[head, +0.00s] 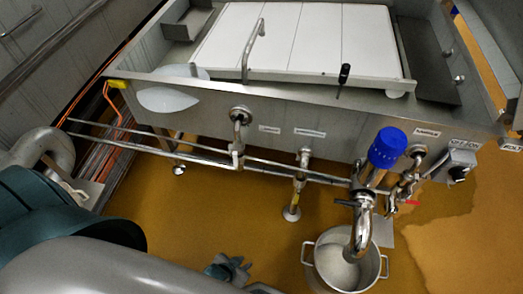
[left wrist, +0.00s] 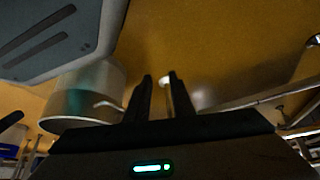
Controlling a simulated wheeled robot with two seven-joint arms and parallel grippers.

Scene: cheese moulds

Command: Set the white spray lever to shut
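My left gripper (head: 238,268) is low over the floor, left of the metal pot and well apart from the lever. In the left wrist view its two dark fingers (left wrist: 160,92) stand apart with a gap between them. A pale shape shows in that gap; I cannot tell what it is. I see no right gripper.
A metal pot (head: 318,264) stands under the curved chrome spout (head: 360,235); it also shows in the left wrist view (left wrist: 75,100). A red-handled tap (head: 408,202) is right of the spout. A horizontal pipe (head: 200,153) runs along the steel vat's front. Floor (head: 190,210) left of the pot is open.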

